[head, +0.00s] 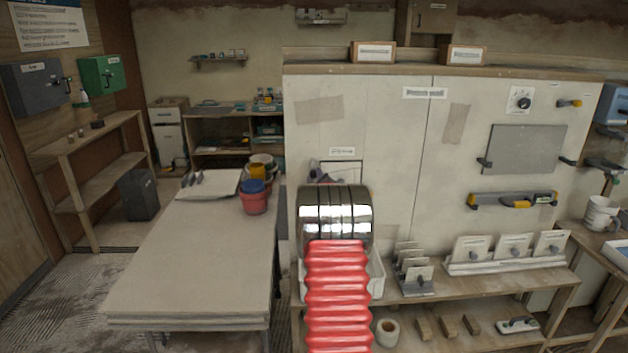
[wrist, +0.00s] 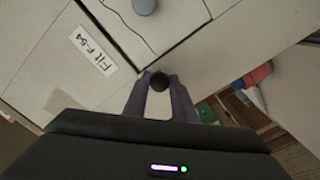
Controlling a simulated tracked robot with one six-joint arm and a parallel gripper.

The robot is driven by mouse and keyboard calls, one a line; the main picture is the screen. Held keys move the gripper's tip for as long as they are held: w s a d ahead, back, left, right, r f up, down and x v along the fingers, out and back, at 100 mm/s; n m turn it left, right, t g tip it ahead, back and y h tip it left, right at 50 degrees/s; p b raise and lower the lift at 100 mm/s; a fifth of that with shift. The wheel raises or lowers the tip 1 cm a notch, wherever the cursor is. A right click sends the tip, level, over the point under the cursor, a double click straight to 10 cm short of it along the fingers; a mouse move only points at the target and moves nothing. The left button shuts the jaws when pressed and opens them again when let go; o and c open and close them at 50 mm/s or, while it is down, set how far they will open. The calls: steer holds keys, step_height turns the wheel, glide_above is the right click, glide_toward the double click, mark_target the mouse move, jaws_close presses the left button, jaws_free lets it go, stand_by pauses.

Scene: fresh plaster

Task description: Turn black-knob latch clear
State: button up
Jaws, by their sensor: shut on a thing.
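In the wrist view, the black knob (wrist: 159,81) of the latch sits between the tips of my gripper (wrist: 159,86), whose two purple-grey fingers are shut on it. The knob is round and lies close to the dark outline of a pale wall panel (wrist: 185,22). The latch body under the knob is hidden, so I cannot tell how far it is turned. In the head view, my red and metal arm covers most of the spot, and the knob is not visible. The outlined panel (head: 347,168) shows partly above my arm, below a small label.
A label (wrist: 93,50) is on the wall beside the fingers. A grey round part (wrist: 144,6) sits at the top of the wrist view. A shelf with card holders (head: 512,262) runs along the wall at right.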

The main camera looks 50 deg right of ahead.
steer(key=shift+r, duration=0.1)
stand_by(0.3)
steer(key=o, duration=1)
steer(key=shift+o, duration=0.2)
steer(key=shift+a, duration=0.1)
steer(key=v, duration=1.3)
steer(key=shift+s+a, duration=0.2)
steer(key=shift+s, duration=0.05)
